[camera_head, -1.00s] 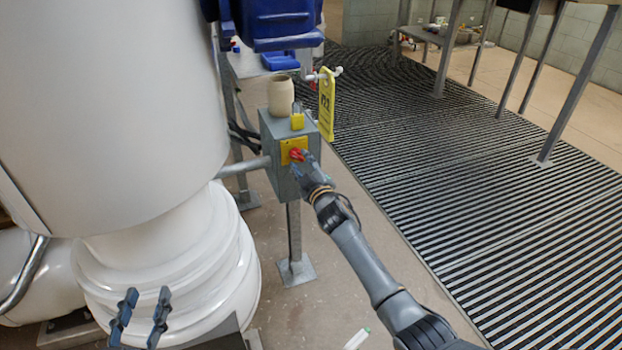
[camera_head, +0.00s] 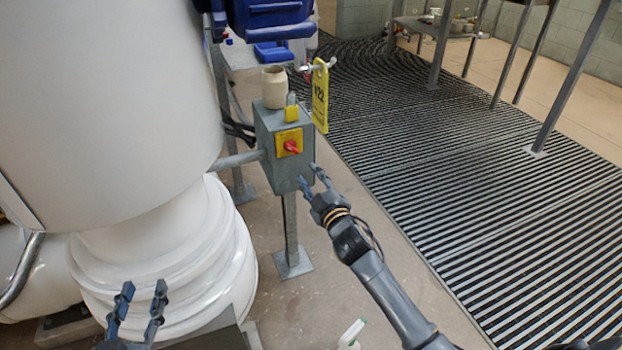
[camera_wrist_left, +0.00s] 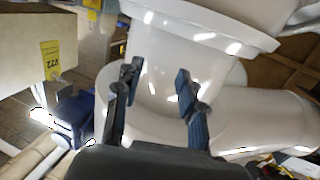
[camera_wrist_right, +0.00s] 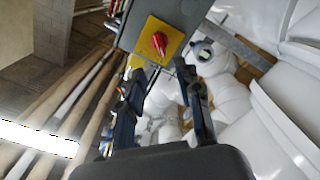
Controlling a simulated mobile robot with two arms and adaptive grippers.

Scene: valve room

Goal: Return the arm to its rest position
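My right gripper (camera_head: 310,181) is open and empty, just in front of and below the red rotary switch (camera_head: 292,147) on its yellow plate. The switch sits on a grey box (camera_head: 283,170) on a post. In the right wrist view the red switch (camera_wrist_right: 160,42) is beyond the open fingers (camera_wrist_right: 157,88), with a gap between. My left gripper (camera_head: 141,292) is open and empty at the lower left, in front of the white vessel's base (camera_head: 190,265). The left wrist view shows its spread fingers (camera_wrist_left: 157,80) with nothing between them.
A beige cup (camera_head: 275,88) and a padlock (camera_head: 291,108) are on top of the grey box. A yellow tag (camera_head: 320,96) hangs beside it. A spray bottle (camera_head: 351,334) is at the bottom edge. The striped grating (camera_head: 470,180) to the right is mostly clear.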

